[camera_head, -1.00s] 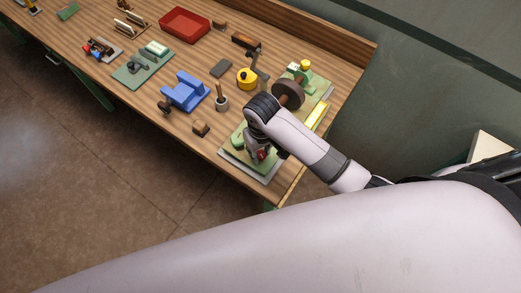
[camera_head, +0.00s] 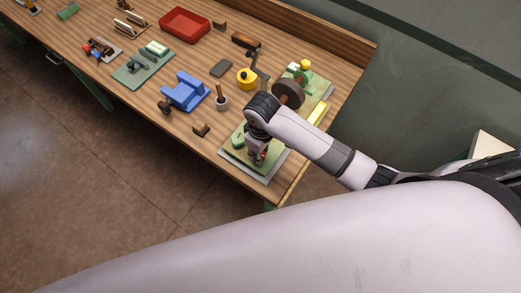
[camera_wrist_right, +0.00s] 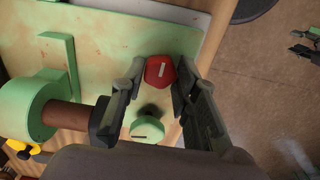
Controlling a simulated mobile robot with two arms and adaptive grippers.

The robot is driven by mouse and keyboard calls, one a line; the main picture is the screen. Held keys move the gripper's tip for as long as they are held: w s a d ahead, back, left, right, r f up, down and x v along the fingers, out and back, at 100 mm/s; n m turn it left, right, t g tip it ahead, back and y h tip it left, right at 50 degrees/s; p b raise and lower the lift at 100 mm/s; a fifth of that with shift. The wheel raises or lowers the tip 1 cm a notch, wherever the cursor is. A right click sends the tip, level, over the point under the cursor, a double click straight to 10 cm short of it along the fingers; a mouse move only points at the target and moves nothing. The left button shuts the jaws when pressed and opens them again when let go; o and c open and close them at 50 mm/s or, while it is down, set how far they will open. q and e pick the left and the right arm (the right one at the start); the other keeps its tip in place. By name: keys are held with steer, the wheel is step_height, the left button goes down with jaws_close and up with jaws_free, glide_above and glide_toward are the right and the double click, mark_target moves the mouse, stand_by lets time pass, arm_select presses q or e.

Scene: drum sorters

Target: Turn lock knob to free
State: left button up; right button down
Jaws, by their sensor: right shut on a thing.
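The red lock knob (camera_wrist_right: 160,71) has a short white mark across its face and stands on the light green base plate (camera_wrist_right: 110,45). My right gripper (camera_wrist_right: 157,82) is around the knob, with a dark finger on each side, shut on it. In the head view my right gripper (camera_head: 257,150) points down over the near end of the machine, and the knob is mostly hidden. At the upper right of the wrist view, dark finger-like parts of my left gripper (camera_wrist_right: 302,42) show over the floor, apart and empty.
A green round knob (camera_wrist_right: 147,129) stands close to the red one. A green bearing block (camera_wrist_right: 40,108) holds a brown shaft, and the drum (camera_head: 289,93) is behind my wrist. A blue cradle (camera_head: 186,91) and a red tray (camera_head: 185,25) lie farther left on the bench.

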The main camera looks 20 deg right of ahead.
steer(key=c, duration=1.2)
jaws_free()
steer(key=shift+c, duration=0.2)
step_height(320, 180, up, 12)
steer(key=shift+d, duration=0.15)
